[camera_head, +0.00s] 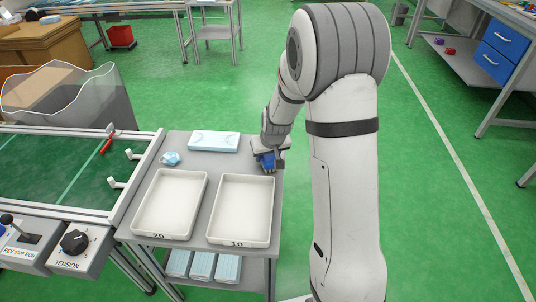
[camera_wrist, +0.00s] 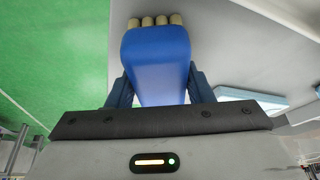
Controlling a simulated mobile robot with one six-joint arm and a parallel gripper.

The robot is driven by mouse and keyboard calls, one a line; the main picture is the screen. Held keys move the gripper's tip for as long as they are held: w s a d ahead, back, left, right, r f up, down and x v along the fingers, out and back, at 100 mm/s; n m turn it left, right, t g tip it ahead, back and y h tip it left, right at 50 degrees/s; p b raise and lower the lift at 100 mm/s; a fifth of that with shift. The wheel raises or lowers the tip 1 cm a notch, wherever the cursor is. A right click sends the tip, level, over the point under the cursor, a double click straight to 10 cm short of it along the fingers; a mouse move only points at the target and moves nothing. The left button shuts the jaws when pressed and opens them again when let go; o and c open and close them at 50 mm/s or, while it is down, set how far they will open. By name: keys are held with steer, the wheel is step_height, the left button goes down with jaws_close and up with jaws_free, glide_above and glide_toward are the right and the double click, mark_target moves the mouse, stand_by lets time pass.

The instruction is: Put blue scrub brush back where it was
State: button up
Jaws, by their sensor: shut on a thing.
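The blue scrub brush (camera_wrist: 156,50) has a blue body and tan bristle tufts at its far end in the wrist view. My gripper (camera_wrist: 158,88) is shut on it, with one finger on each side of the body. In the head view the brush (camera_head: 268,161) is a small blue shape under my gripper (camera_head: 267,155), at the back right corner of the grey cart top (camera_head: 178,151). The gripper partly hides it there. I cannot tell whether the brush touches the cart top.
A light blue box (camera_head: 213,141) lies left of my gripper, with a crumpled blue item (camera_head: 171,158) beyond it. Two white trays, the left one (camera_head: 170,204) and the right one (camera_head: 240,209), fill the cart's front. A conveyor (camera_head: 66,170) stands at left. Green floor is open at right.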

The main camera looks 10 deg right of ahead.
steer(key=shift+f, duration=0.15)
steer(key=o, duration=1)
steer(key=shift+o, duration=0.2)
steer(key=shift+r, duration=0.55)
steer(key=p+v, duration=0.2)
steer(key=v, duration=0.9)
steer(key=shift+s+p, duration=0.1)
steer(key=shift+p, duration=0.2)
steer(key=s+r+g, duration=0.1)
steer(key=s+r, duration=0.2)
steer(key=s, duration=0.9)
steer(key=s+r+m+g, duration=0.1)
steer(key=s+r+g, duration=0.1)
steer(key=s, duration=0.9)
steer(key=shift+s+a+r, duration=0.2)
steer(key=shift+s+r, duration=0.15)
steer(key=shift+r, duration=0.3)
